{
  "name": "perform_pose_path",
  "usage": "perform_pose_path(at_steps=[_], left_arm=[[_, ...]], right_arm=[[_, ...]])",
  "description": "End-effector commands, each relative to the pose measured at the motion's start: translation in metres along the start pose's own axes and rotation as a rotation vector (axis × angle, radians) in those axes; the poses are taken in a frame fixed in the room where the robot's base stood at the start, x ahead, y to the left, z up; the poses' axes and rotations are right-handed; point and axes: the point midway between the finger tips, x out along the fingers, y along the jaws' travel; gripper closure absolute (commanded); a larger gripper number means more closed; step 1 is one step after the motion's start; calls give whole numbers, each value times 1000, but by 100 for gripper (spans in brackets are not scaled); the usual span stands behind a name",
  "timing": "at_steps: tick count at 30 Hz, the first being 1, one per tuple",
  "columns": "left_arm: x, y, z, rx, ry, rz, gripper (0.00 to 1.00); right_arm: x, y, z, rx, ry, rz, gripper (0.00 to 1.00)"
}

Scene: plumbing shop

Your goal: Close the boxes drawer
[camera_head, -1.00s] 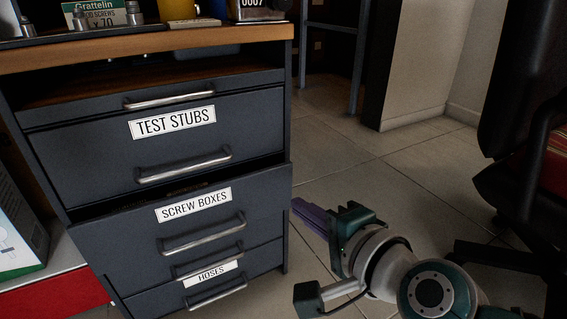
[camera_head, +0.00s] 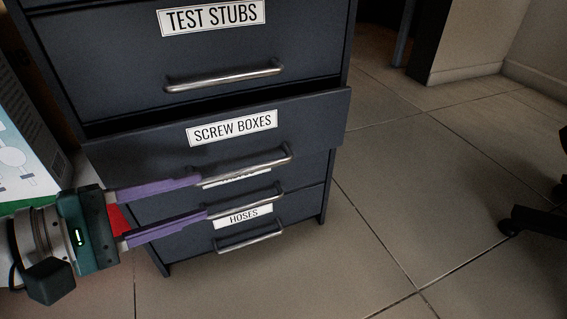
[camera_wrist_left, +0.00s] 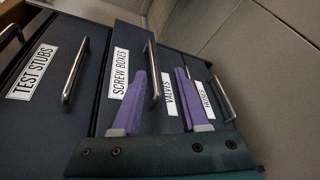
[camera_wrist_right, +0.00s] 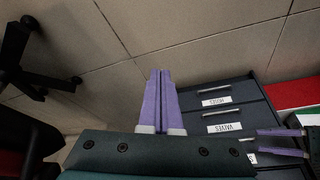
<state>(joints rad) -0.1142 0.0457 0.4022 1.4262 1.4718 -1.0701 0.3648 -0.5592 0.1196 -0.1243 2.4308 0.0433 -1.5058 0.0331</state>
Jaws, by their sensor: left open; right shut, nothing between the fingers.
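The dark SCREW BOXES drawer (camera_head: 300,118) stands partly pulled out, with a dark gap above its front. Its silver handle (camera_head: 240,167) also shows in the left wrist view (camera_wrist_left: 153,90). My left gripper (camera_head: 203,197) is open, its purple fingers at the left end of that handle. In the left wrist view (camera_wrist_left: 165,56) the handle appears between the fingers; I cannot tell whether they touch it. My right gripper (camera_wrist_right: 160,72) is shut and empty, over the floor beside the cabinet, and is out of the head view.
The TEST STUBS drawer (camera_head: 120,60) above looks shut. The VALVES drawer (camera_wrist_right: 255,118) and HOSES drawer (camera_head: 290,215) are below. A white box (camera_head: 35,150) stands at the left. A chair base (camera_head: 535,225) is at the right. The floor between is clear.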

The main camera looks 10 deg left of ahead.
Motion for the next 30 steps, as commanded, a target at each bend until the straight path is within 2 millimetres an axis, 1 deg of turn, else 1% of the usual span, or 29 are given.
perform_pose_path(at_steps=[1, 5, 8, 15, 19, 24, 30], left_arm=[[1, 2, -8, -49, 11, 40, 56], [8, 7, -14, -98, 20, 81, 56], [23, 7, -15, -97, 19, 82, 56], [70, 9, -16, -94, 17, 80, 56], [88, 11, -16, -93, 18, 77, 56], [99, 14, -15, -93, 19, 75, 56], [99, 15, -14, -93, 19, 74, 56]], right_arm=[[-1, 5, 8, -18, -21, 24, 100], [-2, 10, 16, -35, -47, 48, 100], [6, 10, 19, -35, -47, 48, 100], [31, 10, 27, -33, -46, 46, 100], [40, 10, 30, -33, -46, 45, 100], [44, 10, 32, -33, -46, 45, 100], [43, 10, 32, -33, -46, 45, 100]])
